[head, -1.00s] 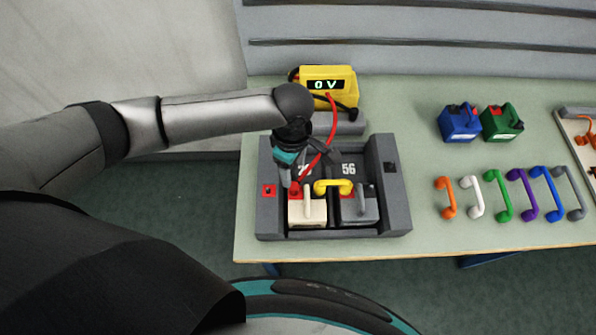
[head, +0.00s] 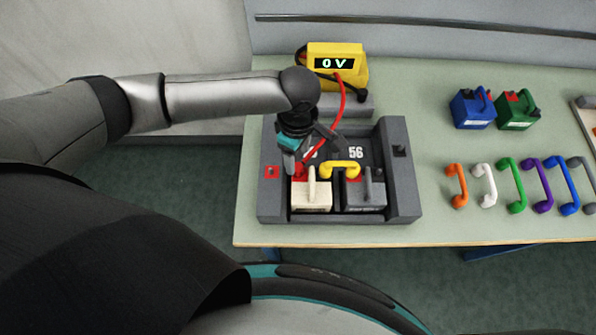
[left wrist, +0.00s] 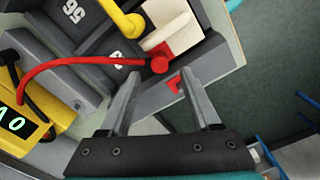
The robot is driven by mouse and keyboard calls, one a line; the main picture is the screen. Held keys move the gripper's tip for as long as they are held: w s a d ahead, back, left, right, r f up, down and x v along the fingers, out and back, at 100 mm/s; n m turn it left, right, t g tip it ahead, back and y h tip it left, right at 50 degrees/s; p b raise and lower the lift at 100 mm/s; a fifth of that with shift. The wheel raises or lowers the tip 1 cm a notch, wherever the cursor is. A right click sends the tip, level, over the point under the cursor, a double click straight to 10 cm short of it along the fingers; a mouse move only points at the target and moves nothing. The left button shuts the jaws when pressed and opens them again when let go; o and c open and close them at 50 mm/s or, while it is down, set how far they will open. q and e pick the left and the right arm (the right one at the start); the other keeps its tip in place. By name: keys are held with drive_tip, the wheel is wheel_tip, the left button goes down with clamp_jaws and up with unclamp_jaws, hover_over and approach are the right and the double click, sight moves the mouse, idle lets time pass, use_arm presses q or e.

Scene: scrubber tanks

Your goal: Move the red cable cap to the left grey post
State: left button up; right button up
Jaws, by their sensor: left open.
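The red cable cap (head: 301,171) is at the left end of the white block (head: 311,196), with a red cable running up to the yellow meter. It also shows in the left wrist view (left wrist: 160,65). My left gripper (head: 305,158) is open, its fingers either side of the cap in the left wrist view (left wrist: 160,68); I cannot tell whether they touch it. The grey fixture's left wall (head: 270,195) carries a red-marked spot (head: 272,172). I cannot make out a distinct left grey post. My right gripper is not in view.
The yellow meter (head: 351,58) reads 0 V behind the fixture. A yellow link (head: 341,167) spans the white block and the dark grey block (head: 364,197).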

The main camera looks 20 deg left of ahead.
sight(298, 166)
use_arm(q)
wheel_tip(298, 166, down, 5)
drive_tip(key=shift+r+b, duration=0.15)
drive_tip(key=shift+b, duration=1)
drive_tip(key=shift+f, duration=0.5)
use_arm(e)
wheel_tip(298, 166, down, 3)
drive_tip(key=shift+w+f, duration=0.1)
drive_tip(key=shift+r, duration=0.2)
use_arm(q)
drive_tip(key=shift+p, duration=0.55)
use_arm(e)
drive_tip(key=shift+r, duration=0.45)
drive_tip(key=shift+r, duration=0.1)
use_arm(q)
drive_tip(key=shift+p, duration=0.55)
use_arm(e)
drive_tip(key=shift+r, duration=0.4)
use_arm(q)
clamp_jaws()
